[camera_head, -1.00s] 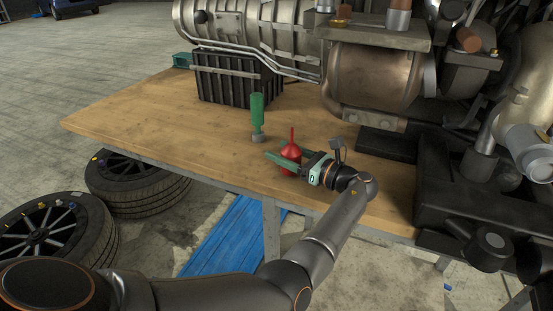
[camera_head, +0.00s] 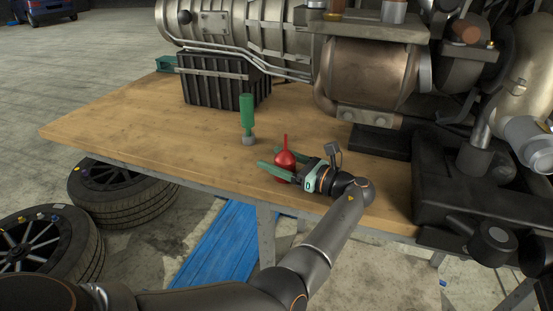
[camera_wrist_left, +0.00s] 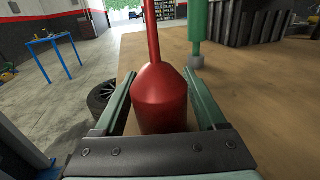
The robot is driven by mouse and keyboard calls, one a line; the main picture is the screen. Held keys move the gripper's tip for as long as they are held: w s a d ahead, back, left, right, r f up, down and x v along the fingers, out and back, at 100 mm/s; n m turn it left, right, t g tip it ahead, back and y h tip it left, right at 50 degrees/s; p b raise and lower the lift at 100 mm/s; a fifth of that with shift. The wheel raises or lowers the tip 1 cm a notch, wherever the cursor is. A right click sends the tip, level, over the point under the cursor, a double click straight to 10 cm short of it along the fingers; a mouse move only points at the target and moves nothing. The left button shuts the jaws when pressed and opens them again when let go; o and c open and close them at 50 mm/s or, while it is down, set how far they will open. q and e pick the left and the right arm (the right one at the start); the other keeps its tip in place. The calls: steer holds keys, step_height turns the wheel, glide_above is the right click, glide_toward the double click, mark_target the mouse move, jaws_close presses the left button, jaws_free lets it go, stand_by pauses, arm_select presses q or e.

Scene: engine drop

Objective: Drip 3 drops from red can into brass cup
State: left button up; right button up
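The red can (camera_head: 284,161) has a round body and a thin upright spout. It stands upright on the workbench near its front edge. My left gripper (camera_head: 268,157) reaches in from the right, low over the wood, with one green finger on each side of the can. In the left wrist view the can (camera_wrist_left: 162,101) fills most of the space between the fingers (camera_wrist_left: 160,90), with narrow gaps showing, so the gripper looks open around it. A small brass-coloured part (camera_head: 333,16) sits on top of the engine; I cannot tell whether it is the brass cup. My right gripper is out of view.
A green bottle-like object on a grey base (camera_head: 247,115) stands behind the can. A black ribbed crate (camera_head: 222,82) is at the back. The large engine (camera_head: 368,75) takes up the right side. Bare wood (camera_head: 130,125) lies to the left.

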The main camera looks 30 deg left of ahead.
arm_select(q)
steer(key=shift+o, duration=1.1)
